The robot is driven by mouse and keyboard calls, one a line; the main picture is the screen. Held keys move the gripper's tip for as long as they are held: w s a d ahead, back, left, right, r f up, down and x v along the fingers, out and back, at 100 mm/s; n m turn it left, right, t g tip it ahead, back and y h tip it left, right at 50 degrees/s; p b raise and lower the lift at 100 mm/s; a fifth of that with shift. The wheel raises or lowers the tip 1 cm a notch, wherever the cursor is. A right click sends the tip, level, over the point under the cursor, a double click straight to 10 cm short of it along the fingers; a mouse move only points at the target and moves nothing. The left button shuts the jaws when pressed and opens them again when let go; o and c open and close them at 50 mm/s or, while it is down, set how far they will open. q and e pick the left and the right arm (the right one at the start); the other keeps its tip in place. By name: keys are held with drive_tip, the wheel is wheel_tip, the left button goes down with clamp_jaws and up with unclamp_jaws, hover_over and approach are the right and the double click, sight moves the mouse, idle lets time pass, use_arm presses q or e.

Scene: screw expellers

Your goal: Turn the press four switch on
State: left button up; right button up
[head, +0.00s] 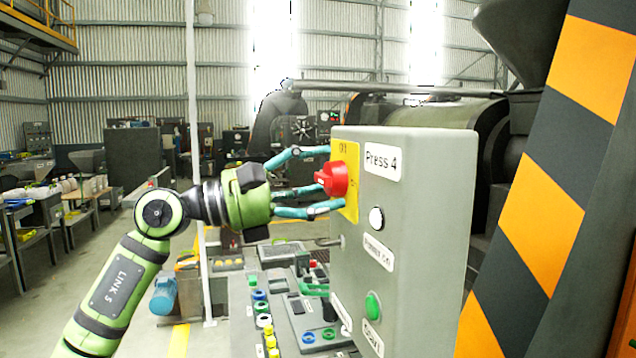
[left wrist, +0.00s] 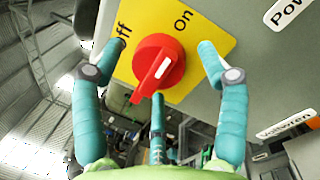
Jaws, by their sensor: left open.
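The Press 4 switch is a red rotary knob (head: 333,178) on a yellow plate (head: 351,158) on the grey control box (head: 420,220). In the left wrist view the knob (left wrist: 158,66) has a ridge with a white mark, running lower left to upper right. The plate (left wrist: 200,25) reads "Off" at upper left and "On" at upper right. My left gripper (head: 322,180) is open, its three teal fingers spread around the knob with their tips near the plate. I cannot tell whether they touch it. My right gripper is not in view.
The box also has a white lamp (head: 376,218) and a green button (head: 373,305). A bench panel with coloured buttons (head: 264,322) stands below my left arm. A black and orange striped post (head: 545,200) stands at right. Open floor lies at left.

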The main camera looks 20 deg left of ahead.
use_arm(q)
drive_tip(key=shift+a, duration=0.1)
drive_tip(key=v, duration=1.2)
